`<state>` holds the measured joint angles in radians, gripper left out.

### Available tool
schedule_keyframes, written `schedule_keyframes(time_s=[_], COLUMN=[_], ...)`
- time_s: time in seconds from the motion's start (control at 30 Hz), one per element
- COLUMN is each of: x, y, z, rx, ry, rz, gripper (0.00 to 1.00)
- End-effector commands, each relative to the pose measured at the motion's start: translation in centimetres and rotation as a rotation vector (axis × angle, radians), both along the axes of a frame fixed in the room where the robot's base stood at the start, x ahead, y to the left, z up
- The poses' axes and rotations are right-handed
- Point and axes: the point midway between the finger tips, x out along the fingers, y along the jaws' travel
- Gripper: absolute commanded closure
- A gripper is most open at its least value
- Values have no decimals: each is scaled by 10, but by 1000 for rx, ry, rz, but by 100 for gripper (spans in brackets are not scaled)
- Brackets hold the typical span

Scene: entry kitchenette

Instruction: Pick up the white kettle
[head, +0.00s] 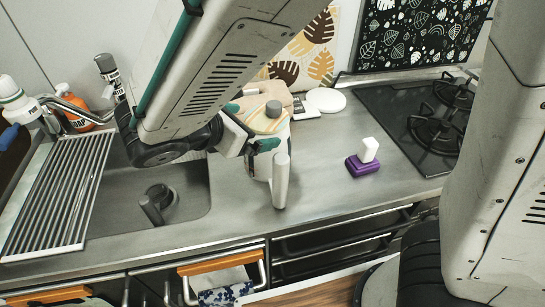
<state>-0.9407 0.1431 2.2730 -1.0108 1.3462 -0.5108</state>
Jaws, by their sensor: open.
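The white kettle (281,182) stands upright on the steel counter, just right of the sink. Its pale handle faces the front, and a grey knob tops its striped lid. My gripper (248,127) is at the kettle's left side, with its teal-marked fingers apart and pointing toward the kettle body. The gripper and fingers hide part of the kettle's left side. I cannot tell whether a finger touches it.
A purple sponge with a white block (363,163) lies on the counter to the right. A black gas hob (395,118) is at the right. The sink (120,207) with a drying rack (62,190) is at the left. Orange and white bottles stand behind. The counter between kettle and sponge is clear.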

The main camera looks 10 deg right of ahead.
Motion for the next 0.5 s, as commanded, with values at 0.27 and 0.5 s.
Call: schedule_keyframes(time_s=[0.27, 0.5], x=[3, 20], y=[12, -6], z=[-12, -24], rx=[-230, -231], ry=[43, 44], rz=[215, 214], gripper=[0, 0])
